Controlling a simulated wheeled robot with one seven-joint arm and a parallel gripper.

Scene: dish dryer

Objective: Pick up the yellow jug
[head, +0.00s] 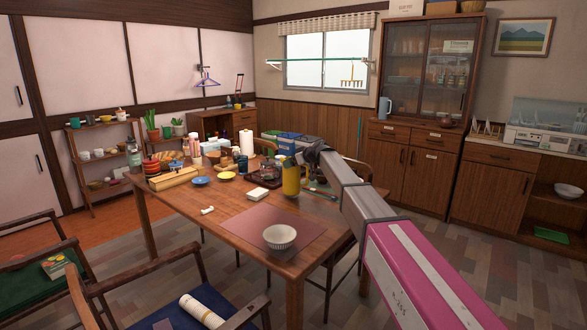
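The yellow jug (291,179) stands upright on the wooden table (225,222), toward its right side. It is a tall yellow vessel with a darker top. My arm reaches in from the lower right, and my gripper (301,156) is at the jug's upper right, close to its top. The gripper is small and dark here, so I cannot tell whether its fingers are open or shut, or whether they touch the jug.
A white bowl (279,236) sits on a brownish mat (250,240) at the table's near end. Bottles and dishes crowd the far end. Chairs (215,300) surround the table.

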